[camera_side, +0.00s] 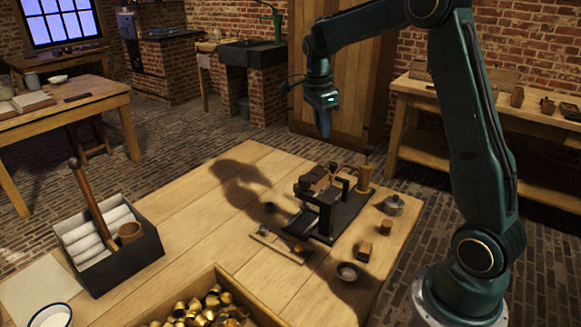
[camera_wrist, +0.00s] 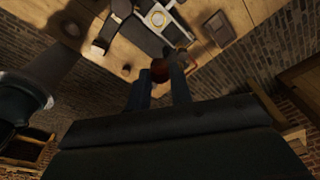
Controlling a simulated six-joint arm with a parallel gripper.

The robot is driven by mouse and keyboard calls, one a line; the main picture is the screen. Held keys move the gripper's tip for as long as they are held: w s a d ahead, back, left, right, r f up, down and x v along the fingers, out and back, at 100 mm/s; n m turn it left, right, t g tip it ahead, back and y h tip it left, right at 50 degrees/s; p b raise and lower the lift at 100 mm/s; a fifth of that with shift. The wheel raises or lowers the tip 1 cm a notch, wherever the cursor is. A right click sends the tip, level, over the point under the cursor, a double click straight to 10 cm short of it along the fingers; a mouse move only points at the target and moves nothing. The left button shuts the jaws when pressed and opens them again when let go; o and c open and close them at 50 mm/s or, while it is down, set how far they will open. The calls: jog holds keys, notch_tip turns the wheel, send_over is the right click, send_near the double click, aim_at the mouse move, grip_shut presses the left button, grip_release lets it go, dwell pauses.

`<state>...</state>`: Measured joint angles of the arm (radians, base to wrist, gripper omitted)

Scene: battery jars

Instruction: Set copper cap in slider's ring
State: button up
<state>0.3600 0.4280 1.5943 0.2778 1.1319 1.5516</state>
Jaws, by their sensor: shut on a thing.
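My gripper (camera_side: 323,122) is high above the floor behind the far edge of the table, pointing down. In the wrist view its two fingers (camera_wrist: 162,90) are shut on a small, dark reddish round thing, the copper cap (camera_wrist: 160,70), at their tips. The cap is too small to make out in the side view. A dark bench device (camera_side: 325,205) with a black upright frame and base stands on the table, well below and nearer than my gripper.
A brass cylinder (camera_side: 365,179) stands at the device's back right. A narrow wooden rack (camera_side: 280,246) lies in front of it. A crate of brass caps (camera_side: 213,305) is in front; a dark box (camera_side: 120,262) stands left.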

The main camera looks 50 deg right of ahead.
notch_tip(320, 180, down, 16)
jog(key=shift+d, duration=0.15)
jog(key=shift+f, duration=0.15)
jog(key=shift+f, duration=2.75)
jog(key=shift+f, duration=0.4)
dwell(3.0)
jog(key=shift+r, duration=0.6)
